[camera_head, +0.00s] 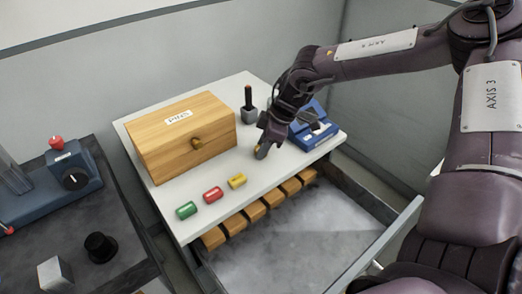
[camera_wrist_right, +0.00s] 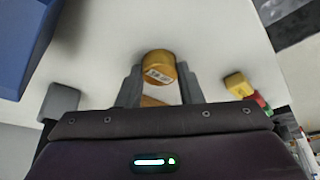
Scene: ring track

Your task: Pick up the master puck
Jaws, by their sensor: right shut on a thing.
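The master puck (camera_wrist_right: 158,66) shows in the right wrist view as a short gold cylinder with a small printed label. It sits between the two grey fingers of my right gripper (camera_wrist_right: 157,88), which is shut on it. In the head view my right gripper (camera_head: 263,150) is low over the white tabletop, between the wooden box and the blue fixture; the puck is hidden there by the fingers. I cannot tell whether the puck touches the table. My left gripper is not in view.
A wooden box (camera_head: 185,145), a grey block with a black pin (camera_head: 248,113) and a blue fixture (camera_head: 313,130) stand nearby. An open drawer (camera_head: 372,250) juts out below.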

